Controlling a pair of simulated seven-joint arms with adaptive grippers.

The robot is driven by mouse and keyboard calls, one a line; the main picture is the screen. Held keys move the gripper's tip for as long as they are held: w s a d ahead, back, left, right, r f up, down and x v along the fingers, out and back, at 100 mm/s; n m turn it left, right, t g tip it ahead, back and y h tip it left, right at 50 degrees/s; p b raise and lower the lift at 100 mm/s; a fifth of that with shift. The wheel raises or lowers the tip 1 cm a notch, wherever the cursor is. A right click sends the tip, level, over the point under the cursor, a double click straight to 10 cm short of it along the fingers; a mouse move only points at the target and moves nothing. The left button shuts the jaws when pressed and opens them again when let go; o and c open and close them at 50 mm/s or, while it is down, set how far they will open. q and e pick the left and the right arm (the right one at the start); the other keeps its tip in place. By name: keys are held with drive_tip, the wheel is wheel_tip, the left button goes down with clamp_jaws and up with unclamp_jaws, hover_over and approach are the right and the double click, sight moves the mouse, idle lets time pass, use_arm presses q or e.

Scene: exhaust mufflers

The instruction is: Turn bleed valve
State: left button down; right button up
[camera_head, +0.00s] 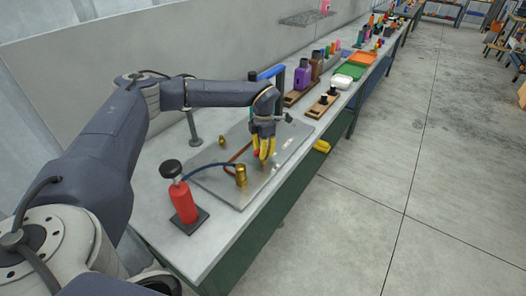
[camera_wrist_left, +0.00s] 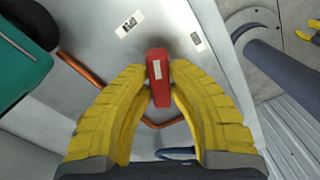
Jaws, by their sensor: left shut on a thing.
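The bleed valve's red handle (camera_wrist_left: 158,68) has a pale strip on top and sits between the yellow fingers of my left gripper (camera_wrist_left: 158,88) in the left wrist view. The gripper is shut on this handle, with a finger against each side. In the head view my left gripper (camera_head: 264,155) points down over the metal plate (camera_head: 222,190), and only a bit of red shows by its fingers. The valve body under the handle is hidden. A copper pipe (camera_wrist_left: 80,68) runs across the plate close to the handle. My right gripper is not in view.
A red bottle (camera_head: 183,202) with a black knob stands at the bench's near end, with a blue hose leading from it. A brass cylinder (camera_head: 241,175) stands on the plate near the gripper. Wooden stands and trays (camera_head: 350,70) fill the bench farther back.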

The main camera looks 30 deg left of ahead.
use_arm(q)
drive_tip(key=n, duration=0.5)
drive_tip(key=shift+s+f+n, duration=0.1)
drive_tip(key=shift+n, duration=0.6)
drive_tip(key=c, duration=1.3)
unclamp_jaws()
drive_tip(key=shift+r, duration=6.05)
